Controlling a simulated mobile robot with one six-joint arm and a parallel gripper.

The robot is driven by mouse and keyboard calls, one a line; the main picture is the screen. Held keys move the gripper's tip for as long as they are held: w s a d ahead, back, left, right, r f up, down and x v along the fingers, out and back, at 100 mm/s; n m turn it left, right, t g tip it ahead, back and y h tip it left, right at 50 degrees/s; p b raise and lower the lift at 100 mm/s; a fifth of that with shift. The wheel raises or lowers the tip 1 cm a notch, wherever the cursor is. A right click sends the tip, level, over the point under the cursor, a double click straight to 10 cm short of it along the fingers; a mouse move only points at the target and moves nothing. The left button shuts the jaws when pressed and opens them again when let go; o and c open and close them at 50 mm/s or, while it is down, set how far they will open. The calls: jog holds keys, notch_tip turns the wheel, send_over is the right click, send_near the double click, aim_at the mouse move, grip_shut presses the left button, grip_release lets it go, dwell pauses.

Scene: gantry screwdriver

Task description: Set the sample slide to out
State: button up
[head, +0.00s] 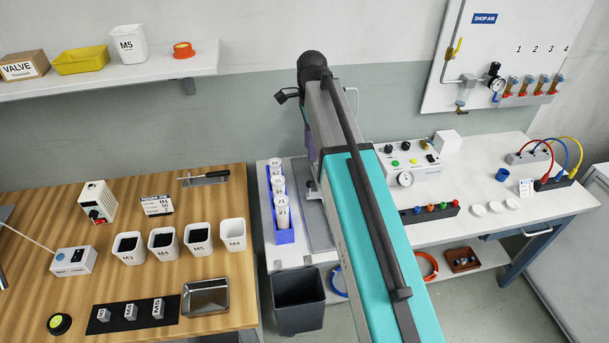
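I cannot pick out a sample slide for certain in the head view. A grey plate (318,235) lies on the white bench at the middle, beside a blue rack (285,237) of numbered white cups (281,205). A small upright grey part stands on the plate, mostly hidden by my arm. My arm, teal and grey, reaches up the middle of the view and covers what lies behind it. Its dark far end is near the wall. No gripper fingers show.
A wooden bench (215,285) at left holds several white bins and a metal tray (206,297). A grey waste bin (298,300) stands between the benches. A panel box with a gauge (408,165) and colored knobs (430,211) are right of my arm. A shelf (150,70) hangs at upper left.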

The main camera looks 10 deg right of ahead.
aim_at(309, 182)
jog(key=shift+a, duration=0.1)
dwell(0.3)
jog(key=shift+a+f+p, duration=0.1)
jog(key=shift+f+p, duration=1.3)
jog(key=shift+f, duration=5.5)
